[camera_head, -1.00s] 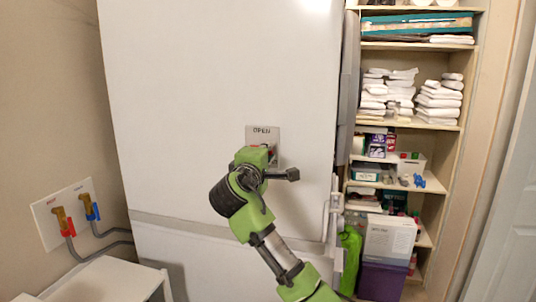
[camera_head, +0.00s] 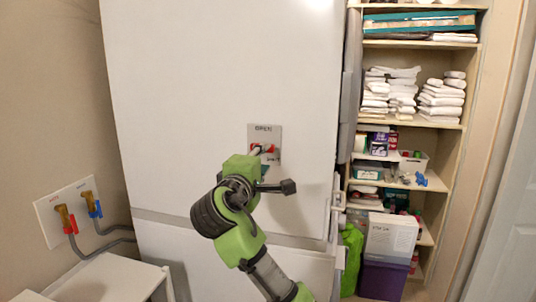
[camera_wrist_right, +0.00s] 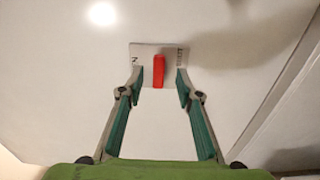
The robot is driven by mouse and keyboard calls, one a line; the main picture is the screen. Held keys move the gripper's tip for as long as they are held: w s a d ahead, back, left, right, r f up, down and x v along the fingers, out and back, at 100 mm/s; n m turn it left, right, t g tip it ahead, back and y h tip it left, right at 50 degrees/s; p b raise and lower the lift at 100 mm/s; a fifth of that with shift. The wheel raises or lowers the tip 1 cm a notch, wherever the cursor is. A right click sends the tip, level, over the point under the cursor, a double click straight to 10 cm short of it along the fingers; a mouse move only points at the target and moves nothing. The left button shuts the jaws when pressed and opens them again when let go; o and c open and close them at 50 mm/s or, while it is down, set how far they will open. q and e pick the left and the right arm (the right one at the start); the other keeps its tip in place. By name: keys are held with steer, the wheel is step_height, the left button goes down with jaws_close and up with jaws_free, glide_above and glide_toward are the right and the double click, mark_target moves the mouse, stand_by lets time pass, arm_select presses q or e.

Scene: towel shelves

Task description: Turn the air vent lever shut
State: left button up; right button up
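A light grey vent plate (camera_head: 275,133) is fixed on the tall white panel, with an OPEN label at its top and a SHUT label lower right. The red lever (camera_head: 269,148) lies roughly level across the plate. My right gripper (camera_head: 262,155) is just in front of the plate and partly covers it. In the right wrist view, the gripper (camera_wrist_right: 160,82) is open, with one finger on each side of the red lever (camera_wrist_right: 159,71). Gaps show between lever and fingers. The plate (camera_wrist_right: 145,49) shows behind, labels at its left and right ends. My left gripper is out of view.
Shelves with white towels (camera_head: 440,100) and boxes stand on the right, with a purple bin (camera_head: 383,279) at the bottom. Red and blue valves (camera_head: 77,212) are on the left wall above a white cabinet (camera_head: 105,281). The white panel around the plate is clear.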

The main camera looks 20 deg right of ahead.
steer(key=v, duration=0.5)
